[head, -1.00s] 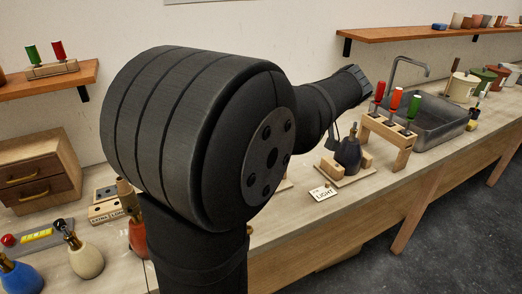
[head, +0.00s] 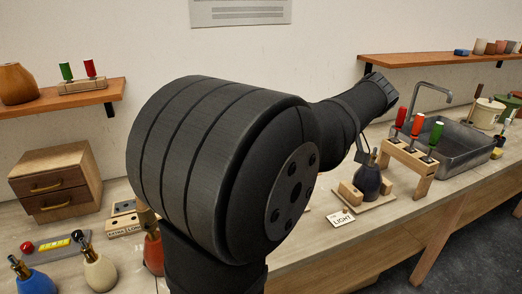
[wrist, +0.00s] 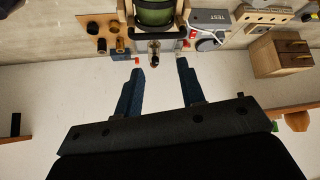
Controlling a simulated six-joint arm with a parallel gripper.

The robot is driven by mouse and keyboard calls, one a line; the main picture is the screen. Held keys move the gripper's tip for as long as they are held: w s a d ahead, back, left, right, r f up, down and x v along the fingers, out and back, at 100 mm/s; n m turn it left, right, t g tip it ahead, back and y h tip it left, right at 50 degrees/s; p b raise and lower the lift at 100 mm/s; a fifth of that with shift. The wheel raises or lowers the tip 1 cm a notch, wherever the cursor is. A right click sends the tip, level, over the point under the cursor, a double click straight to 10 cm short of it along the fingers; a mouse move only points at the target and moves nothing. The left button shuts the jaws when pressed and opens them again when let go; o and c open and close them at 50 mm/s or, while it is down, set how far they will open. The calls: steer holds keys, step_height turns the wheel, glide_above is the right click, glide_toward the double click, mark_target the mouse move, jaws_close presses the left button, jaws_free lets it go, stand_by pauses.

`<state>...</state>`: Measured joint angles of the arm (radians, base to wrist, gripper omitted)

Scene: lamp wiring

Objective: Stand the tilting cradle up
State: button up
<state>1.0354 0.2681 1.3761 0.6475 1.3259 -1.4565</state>
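In the wrist view, a green rounded lamp body (wrist: 154,12) sits between two wooden uprights (wrist: 122,10) at the top edge; this looks like the tilting cradle, cut off by the frame. I cannot tell the cradle's exact tilt. In the head view my arm hides this spot, and I cannot make out the gripper there.
A wooden stand with dark lamp base (head: 368,180) and a LIGHT card (head: 341,217) are right of my arm. A rack of coloured-handled screwdrivers (head: 412,155) stands before the sink (head: 455,145). A drawer box (head: 55,182) and several lamp bases (head: 99,270) are left.

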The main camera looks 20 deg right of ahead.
steer(key=w+a+r+n+g+h, duration=0.25)
steer(key=w+a+n+g, duration=0.25)
steer(key=w+n, duration=0.25)
steer(key=w+a+r+n+g+h, duration=0.2)
steer(key=w+a+n+g+h, duration=0.25)
steer(key=w+n, duration=0.3)
steer(key=shift+y, duration=0.3)
steer(key=x, duration=1.7)
steer(key=shift+w+a+f, duration=0.3)
steer(key=shift+c, duration=0.5)
jaws_close()
